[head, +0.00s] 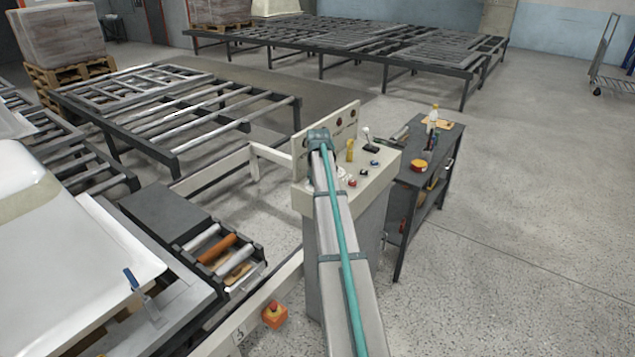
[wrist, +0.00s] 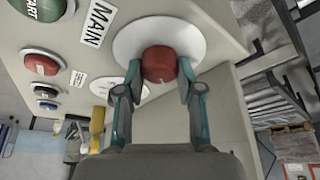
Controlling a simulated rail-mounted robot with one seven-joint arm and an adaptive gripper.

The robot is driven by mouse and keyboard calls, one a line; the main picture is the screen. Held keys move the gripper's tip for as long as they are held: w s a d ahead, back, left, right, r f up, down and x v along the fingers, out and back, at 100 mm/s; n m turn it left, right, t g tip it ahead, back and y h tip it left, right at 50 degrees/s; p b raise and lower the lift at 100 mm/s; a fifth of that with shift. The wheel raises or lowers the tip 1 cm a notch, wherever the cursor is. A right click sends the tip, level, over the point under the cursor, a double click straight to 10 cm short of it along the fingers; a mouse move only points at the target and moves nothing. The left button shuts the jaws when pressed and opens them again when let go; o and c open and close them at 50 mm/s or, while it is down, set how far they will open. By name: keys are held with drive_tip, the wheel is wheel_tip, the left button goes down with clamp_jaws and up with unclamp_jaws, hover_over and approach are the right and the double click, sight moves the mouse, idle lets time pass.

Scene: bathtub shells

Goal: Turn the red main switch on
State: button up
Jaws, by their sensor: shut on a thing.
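The red main switch (wrist: 159,64) is a round red knob on a white disc, beside a label reading MAIN, in the wrist view. My gripper (wrist: 160,84) is shut on the knob, with one teal finger on each side of it. A small white mark shows on the knob's face. In the head view the control console (head: 305,199) stands in the middle, and my arm reaches over it. The switch and my fingertips are hidden there behind my arm.
A green START button (wrist: 43,64) and a red button (wrist: 44,91) sit left of the switch. A yellow handle (wrist: 97,124) stands on the panel. A dark cart (head: 447,140) with bottles stands right of the console. An orange emergency-stop box (head: 274,316) is low in front.

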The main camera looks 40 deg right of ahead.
drive_tip(key=m+b, duration=0.1)
drive_tip(key=m, duration=0.1)
drive_tip(key=m+g+h+b, duration=0.1)
drive_tip(key=m, duration=0.2)
drive_tip(key=shift+w+f+m+g+h, duration=0.1)
drive_tip(key=shift+w+m+g+h, duration=0.05)
drive_tip(key=shift+m+g+h, duration=0.15)
drive_tip(key=shift+m+g+b, duration=0.7)
drive_tip(key=shift+m+g, duration=0.2)
drive_tip(key=shift+m, duration=1.4)
drive_tip(key=o, duration=1.1)
drive_tip(key=shift+o, duration=0.2)
drive_tip(key=v, duration=1.2)
drive_tip(key=shift+a, duration=0.2)
